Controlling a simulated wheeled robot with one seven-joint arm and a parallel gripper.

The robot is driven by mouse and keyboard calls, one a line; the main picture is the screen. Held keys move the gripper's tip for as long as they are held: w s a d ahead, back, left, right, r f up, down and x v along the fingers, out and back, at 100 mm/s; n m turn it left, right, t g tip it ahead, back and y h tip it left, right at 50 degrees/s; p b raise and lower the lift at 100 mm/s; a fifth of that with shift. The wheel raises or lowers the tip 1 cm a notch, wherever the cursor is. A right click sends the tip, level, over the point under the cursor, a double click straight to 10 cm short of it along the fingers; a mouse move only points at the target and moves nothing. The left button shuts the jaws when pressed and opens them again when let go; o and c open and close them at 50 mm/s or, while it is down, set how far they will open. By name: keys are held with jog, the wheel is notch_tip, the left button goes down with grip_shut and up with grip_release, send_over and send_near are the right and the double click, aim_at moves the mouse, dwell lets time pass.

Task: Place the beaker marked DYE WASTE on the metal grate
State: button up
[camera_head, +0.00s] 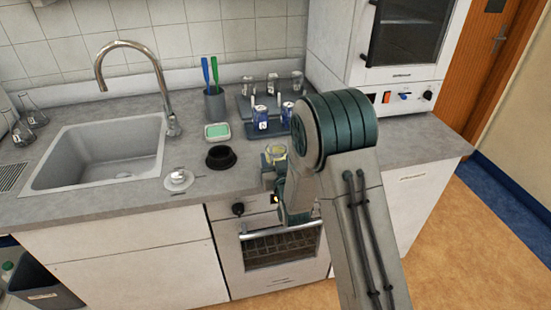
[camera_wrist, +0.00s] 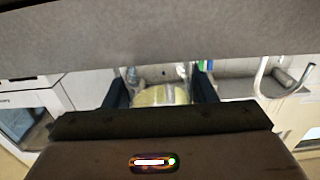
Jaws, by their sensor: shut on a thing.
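My gripper (camera_wrist: 160,98) is shut on a clear beaker (camera_wrist: 152,96) with pale yellow contents, its dark fingers on either side. In the head view the beaker (camera_head: 275,152) appears upright near the counter's front edge, above the oven; I cannot tell whether it touches the counter. My arm hides part of the gripper and the beaker's right side. No marking on the beaker is readable. A slotted metal grate (camera_head: 11,176) lies at the far left, left of the sink, partly cut off by the picture's edge.
The sink (camera_head: 105,155) with its tall tap (camera_head: 150,58) lies between the beaker and the grate. A black ring (camera_head: 221,157), a white round piece (camera_head: 178,180) and a green sponge (camera_head: 217,131) are nearer. Glassware and blue-marked vessels (camera_head: 261,118) stand behind. Flasks (camera_head: 33,115) stand behind the grate.

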jog(key=shift+f, duration=0.15)
jog(key=o, duration=1)
jog(key=shift+o, duration=0.2)
jog(key=shift+r, duration=0.3)
jog(key=v, duration=1.2)
